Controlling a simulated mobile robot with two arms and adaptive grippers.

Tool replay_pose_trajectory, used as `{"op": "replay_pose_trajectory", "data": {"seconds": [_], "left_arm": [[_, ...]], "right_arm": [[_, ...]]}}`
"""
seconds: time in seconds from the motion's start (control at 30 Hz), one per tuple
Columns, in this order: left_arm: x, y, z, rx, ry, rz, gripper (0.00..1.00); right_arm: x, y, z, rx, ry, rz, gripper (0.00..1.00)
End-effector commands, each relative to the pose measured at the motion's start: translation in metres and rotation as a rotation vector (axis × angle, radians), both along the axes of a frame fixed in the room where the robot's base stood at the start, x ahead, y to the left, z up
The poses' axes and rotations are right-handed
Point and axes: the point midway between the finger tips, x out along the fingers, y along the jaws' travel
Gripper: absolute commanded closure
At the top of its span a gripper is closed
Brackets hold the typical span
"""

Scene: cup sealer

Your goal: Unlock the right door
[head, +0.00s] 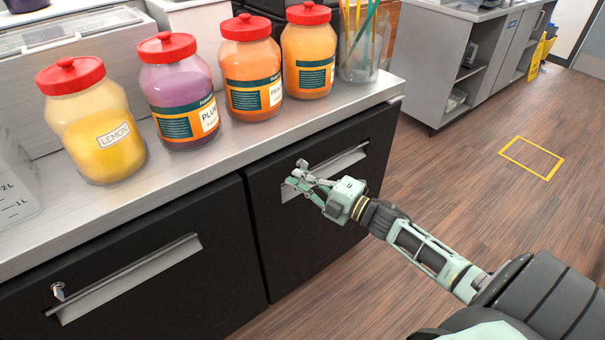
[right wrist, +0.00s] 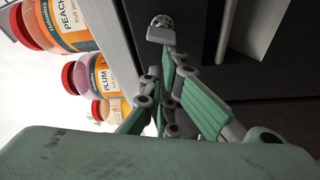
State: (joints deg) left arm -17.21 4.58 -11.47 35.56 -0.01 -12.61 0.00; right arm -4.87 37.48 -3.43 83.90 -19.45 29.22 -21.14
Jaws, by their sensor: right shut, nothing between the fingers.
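The right door (head: 285,230) is a black cabinet front under the counter, and it sits closed. It has a long metal handle (head: 345,160) and a small silver lock with a key (head: 302,163) near the handle's left end. My right gripper (head: 298,180) is at the left end of this handle, just below the key. In the right wrist view the key (right wrist: 161,30) is right ahead of the fingertips (right wrist: 170,62), which are shut with nothing held. I cannot tell whether fingertips and key touch. My left gripper is not in view.
The left door (head: 150,285) has its own handle and key (head: 58,291). Several red-lidded jars stand on the counter (head: 200,165), including a lemon jar (head: 100,140). A clear cup of straws (head: 360,55) stands at the counter's right end.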

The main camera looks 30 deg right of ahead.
Motion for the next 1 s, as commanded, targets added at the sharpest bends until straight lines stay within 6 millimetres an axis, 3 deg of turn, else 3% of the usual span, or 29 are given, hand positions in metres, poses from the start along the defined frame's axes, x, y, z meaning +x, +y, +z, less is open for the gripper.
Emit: {"op": "replay_pose_trajectory", "data": {"seconds": [0.4,1.0], "left_arm": [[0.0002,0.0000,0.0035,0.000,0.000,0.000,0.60],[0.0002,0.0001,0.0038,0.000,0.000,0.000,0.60]], "right_arm": [[0.0000,-0.0004,-0.0082,-0.229,-0.017,-0.001,1.00],[0.0000,-0.0002,-0.0100,-0.274,-0.021,-0.001,1.00]]}}
